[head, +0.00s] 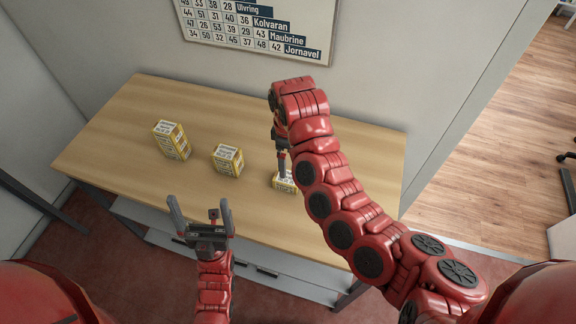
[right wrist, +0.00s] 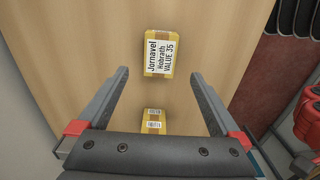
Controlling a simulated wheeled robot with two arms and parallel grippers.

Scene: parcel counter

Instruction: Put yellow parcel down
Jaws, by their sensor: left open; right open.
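Several yellow parcels with white labels stand on the wooden table (head: 118,135). The right one (head: 284,183) sits directly under my right gripper (head: 283,155), which points down at it and partly covers it. In the right wrist view, a parcel labelled Jornavel, Hobrath, VALUE 35 (right wrist: 158,53) lies just ahead of the open, spread fingers. A second parcel (right wrist: 153,121) shows low between them, partly hidden by the gripper's body. My left gripper (head: 198,203) is open and empty, pointing up near the table's front edge, away from the parcels.
A middle parcel (head: 228,160) and a left, taller-looking one (head: 172,140) stand apart to the left of my right gripper. A destination board (head: 260,24) hangs on the wall behind. The table's left end and back strip are clear.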

